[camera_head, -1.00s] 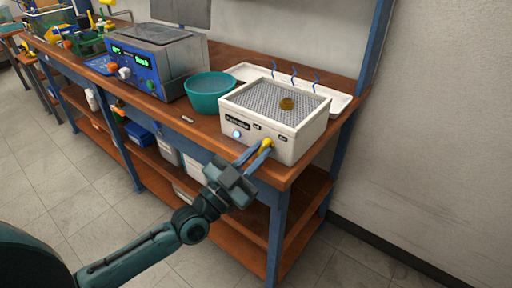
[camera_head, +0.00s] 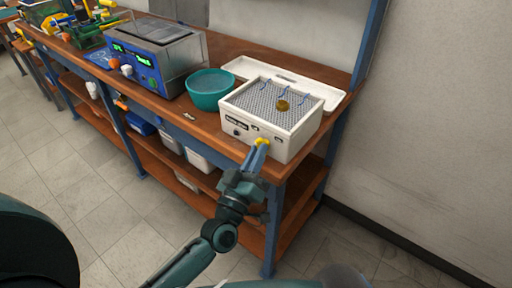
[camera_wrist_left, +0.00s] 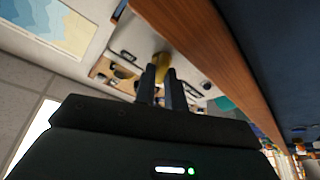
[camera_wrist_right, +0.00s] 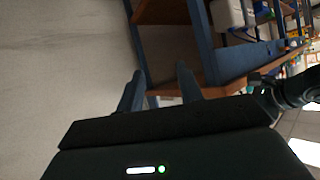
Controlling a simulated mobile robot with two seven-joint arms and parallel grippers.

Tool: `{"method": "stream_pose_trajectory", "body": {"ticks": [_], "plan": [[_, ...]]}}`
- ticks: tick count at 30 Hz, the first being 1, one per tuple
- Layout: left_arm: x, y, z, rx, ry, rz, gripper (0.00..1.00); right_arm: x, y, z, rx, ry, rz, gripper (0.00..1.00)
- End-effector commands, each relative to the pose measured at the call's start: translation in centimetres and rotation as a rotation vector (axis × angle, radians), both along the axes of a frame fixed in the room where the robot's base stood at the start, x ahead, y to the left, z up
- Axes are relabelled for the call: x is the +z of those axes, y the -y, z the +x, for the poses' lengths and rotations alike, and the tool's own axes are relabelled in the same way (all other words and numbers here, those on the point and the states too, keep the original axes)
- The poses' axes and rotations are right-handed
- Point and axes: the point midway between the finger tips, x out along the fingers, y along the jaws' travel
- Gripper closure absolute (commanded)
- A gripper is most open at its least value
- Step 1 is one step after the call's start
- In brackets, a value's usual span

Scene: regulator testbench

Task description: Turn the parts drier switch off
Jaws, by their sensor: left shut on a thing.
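The parts drier (camera_head: 285,143) is a white box with a grey mesh top near the right end of the bench. Its yellow switch knob (camera_head: 262,141) is on the front face, low and right of the dark label. My left gripper (camera_head: 259,150) is shut on this knob, partly hiding it. The left wrist view also shows the yellow knob (camera_wrist_left: 162,62) at the fingertips. A round indicator (camera_head: 237,132) on the drier front looks dark. Thin blue ribbons (camera_head: 265,84) droop over the mesh. My right gripper (camera_wrist_right: 160,78) is open and empty, away from the drier.
A brass-coloured disc (camera_head: 282,105) lies on the mesh. A teal bowl (camera_head: 210,91) stands left of the drier, and a blue-grey machine (camera_head: 150,60) beyond it. A white tray (camera_head: 330,97) lies behind. A blue bench post rises at the right. The floor in front is clear.

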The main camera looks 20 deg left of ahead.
Motion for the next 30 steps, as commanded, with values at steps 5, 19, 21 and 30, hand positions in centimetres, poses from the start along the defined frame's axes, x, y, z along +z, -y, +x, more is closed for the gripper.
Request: {"method": "stream_pose_trajectory", "body": {"ticks": [5, 19, 21, 30], "plan": [[0.15, 0.08, -0.04, 0.000, -0.033, -0.085, 1.00, 0.83, 0.14, -0.04, 0.010, 0.003, -0.022, 0.64], [-0.03, 0.13, -0.05, -0.001, -0.060, -0.158, 1.00, 0.58, 0.57, 0.08, -0.003, -0.008, -0.029, 0.64], [-0.04, 0.12, -0.05, -0.002, -0.060, -0.159, 1.00, 0.60, 0.59, 0.14, -0.006, -0.008, -0.028, 0.64], [-0.03, 0.11, -0.05, -0.001, -0.060, -0.159, 0.79, 0.79, 0.46, 0.22, -0.010, -0.005, -0.022, 0.64]]}}
